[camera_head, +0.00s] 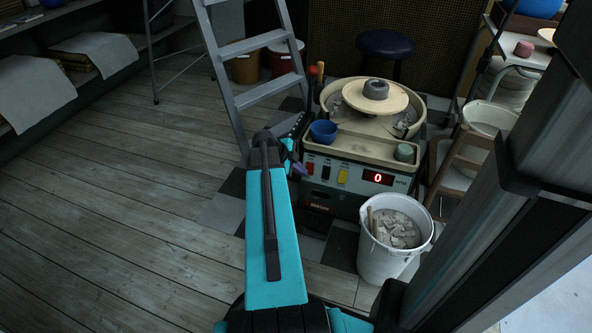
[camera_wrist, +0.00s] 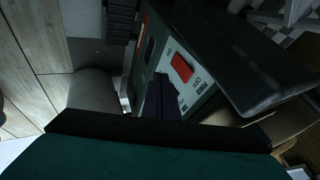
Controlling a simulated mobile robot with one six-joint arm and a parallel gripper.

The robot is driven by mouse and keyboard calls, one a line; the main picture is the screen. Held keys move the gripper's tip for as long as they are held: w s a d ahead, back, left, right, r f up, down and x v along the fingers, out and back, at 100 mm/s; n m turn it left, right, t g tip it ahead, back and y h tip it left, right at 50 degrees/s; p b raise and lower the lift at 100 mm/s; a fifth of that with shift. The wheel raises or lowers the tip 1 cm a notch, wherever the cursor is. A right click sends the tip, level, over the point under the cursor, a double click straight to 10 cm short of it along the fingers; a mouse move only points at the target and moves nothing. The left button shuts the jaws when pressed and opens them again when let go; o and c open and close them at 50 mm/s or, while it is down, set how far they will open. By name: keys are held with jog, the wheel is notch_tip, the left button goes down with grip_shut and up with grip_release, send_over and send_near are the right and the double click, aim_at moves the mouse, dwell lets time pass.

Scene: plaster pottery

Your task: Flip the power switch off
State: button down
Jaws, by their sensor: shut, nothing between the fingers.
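The power switch is a red rocker (camera_wrist: 182,67) on a pale plate lettered ON, OFF and POWER in the wrist view. In the head view the red switch (camera_head: 310,168) is at the left end of the pottery wheel's front panel. Which side of the rocker is pressed in, I cannot tell. My gripper (camera_head: 301,170) is shut and empty in front of the panel's left part. In the wrist view my dark fingers (camera_wrist: 160,84) point at the panel just beside the red rocker; contact is not clear. The panel's display (camera_head: 377,178) glows with a red 0.
A white bucket of clay scraps (camera_head: 395,250) stands in front of the wheel's right side. A ladder (camera_head: 255,70) stands behind my arm on the left. A blue bowl (camera_head: 323,132) sits on the wheel's ledge. Wooden floor at left is clear.

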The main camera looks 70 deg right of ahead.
aim_at(311, 170)
jog(key=shift+d+f+b, duration=0.25)
jog(key=shift+d+b, duration=0.1)
jog(key=shift+d, duration=0.75)
jog(key=shift+d+f+b, duration=0.2)
jog(key=shift+d+b, duration=0.15)
jog(key=shift+d, duration=0.7)
jog(key=shift+w, duration=0.25)
